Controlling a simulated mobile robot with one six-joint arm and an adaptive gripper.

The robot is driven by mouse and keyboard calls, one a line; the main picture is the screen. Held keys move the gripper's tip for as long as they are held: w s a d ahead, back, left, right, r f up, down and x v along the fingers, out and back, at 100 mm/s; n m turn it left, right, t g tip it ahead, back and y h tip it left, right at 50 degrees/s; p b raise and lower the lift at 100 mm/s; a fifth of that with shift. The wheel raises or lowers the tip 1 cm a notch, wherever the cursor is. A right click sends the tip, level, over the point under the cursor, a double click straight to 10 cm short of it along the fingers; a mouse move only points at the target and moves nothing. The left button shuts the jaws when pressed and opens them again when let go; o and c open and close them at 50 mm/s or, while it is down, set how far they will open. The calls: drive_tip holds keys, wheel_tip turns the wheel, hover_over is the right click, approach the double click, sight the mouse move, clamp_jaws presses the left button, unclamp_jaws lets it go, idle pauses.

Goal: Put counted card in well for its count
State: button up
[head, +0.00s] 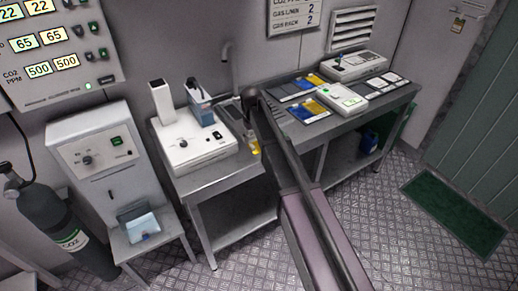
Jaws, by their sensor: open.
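My arm reaches in from the bottom right, and my gripper (247,104) is at its far end, beside the white bench instrument. It is open; its fingers are small and dark here, and I see nothing held in it. Blue and yellow flat pieces, possibly cards, lie on dark mats: one rear piece (296,87) and one front piece (309,108), right of my gripper. Small pale squares (386,82) lie in a group at the bench's right end; I cannot tell whether they are wells. No count is readable.
A small yellow item (254,146) is close to my arm. A white device with a green screen (342,98) and another white device (353,65) occupy the right bench.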

sight(253, 147)
idle(0.4)
drive_tip(key=shift+w+d+f+b, duration=0.15)
drive_tip(key=shift+f+b, duration=2.45)
drive_tip(key=shift+f, duration=0.05)
clamp_jaws()
